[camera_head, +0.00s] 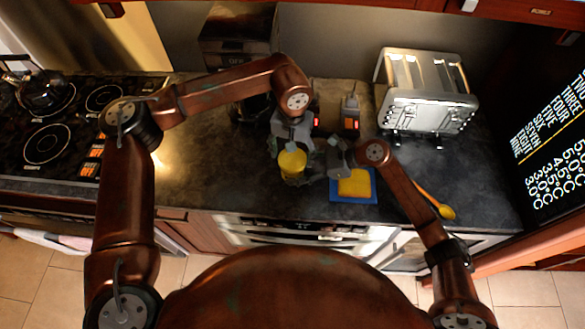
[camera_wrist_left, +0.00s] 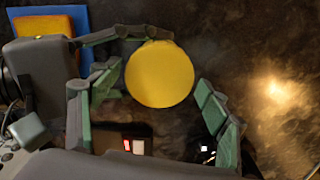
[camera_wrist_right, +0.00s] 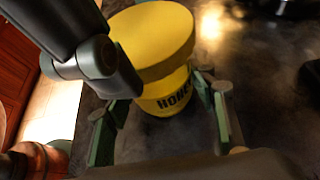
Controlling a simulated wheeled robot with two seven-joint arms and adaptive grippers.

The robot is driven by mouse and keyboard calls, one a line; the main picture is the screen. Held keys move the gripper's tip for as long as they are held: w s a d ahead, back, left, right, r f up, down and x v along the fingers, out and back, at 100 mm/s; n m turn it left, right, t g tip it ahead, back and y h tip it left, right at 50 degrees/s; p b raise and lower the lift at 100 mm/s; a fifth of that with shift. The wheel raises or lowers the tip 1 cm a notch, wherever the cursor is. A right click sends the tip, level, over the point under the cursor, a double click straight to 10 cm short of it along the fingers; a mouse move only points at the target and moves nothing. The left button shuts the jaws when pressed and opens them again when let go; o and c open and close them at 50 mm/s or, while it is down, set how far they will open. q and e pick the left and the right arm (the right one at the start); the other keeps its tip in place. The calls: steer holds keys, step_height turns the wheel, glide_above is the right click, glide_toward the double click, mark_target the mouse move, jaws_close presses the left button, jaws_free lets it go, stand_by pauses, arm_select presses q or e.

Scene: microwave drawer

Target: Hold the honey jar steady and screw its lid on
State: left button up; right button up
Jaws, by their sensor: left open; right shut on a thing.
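The yellow honey jar (camera_wrist_right: 168,102), with dark lettering on its side, stands upright on the dark counter. A wide yellow lid (camera_wrist_left: 160,74) sits on its top; whether its thread is engaged cannot be told. The lid also shows in the head view (camera_head: 292,160) and the right wrist view (camera_wrist_right: 150,35). My right gripper (camera_head: 318,172) is shut on the jar from the right side in the head view, below the lid. My left gripper (camera_head: 291,146) is over the jar, pointing down. Its fingers are open on either side of the lid, with a visible gap at the right finger.
A blue board (camera_head: 353,198) with a yellow sponge-like block (camera_head: 354,183) lies just right of the jar. A yellow-tipped spoon (camera_head: 446,211) lies further right. A silver toaster (camera_head: 427,95) stands behind.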

arm_select(q)
steer(key=n, duration=0.2)
steer(key=shift+n, duration=0.4)
steer(key=shift+r, duration=2.5)
steer(key=shift+o, duration=0.4)
steer(key=shift+w+f, duration=0.1)
steer(key=shift+f, duration=2.9)
